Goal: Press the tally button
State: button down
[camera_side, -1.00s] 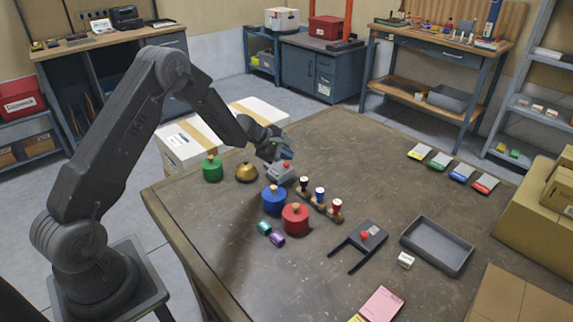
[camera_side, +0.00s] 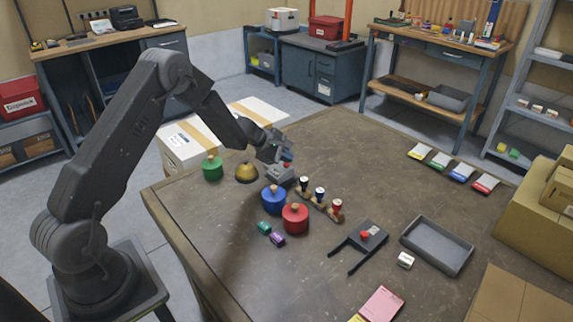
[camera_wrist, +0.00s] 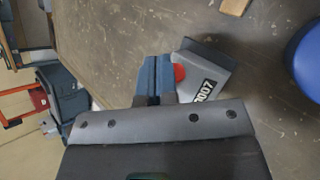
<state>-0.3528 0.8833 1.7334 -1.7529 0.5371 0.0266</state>
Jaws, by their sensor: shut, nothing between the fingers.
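The tally counter (camera_side: 281,175) is a small grey box near the back left of the table. In the wrist view the same box (camera_wrist: 213,68) shows a dial reading 0007 and a red button (camera_wrist: 180,73). My gripper (camera_side: 287,157) is just above the counter, pointing down. In the wrist view my shut, empty blue fingers (camera_wrist: 154,66) appear beside the red button and partly cover it. I cannot tell whether they touch it.
A grey device with a red knob (camera_side: 364,235) and a tray (camera_side: 437,246) are farther right.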

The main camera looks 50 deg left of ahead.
aim_at(286, 165)
jog(key=shift+f, duration=0.55)
dwell(0.7)
dwell(0.3)
jog(key=shift+r, duration=0.95)
jog(key=shift+r, duration=2.5)
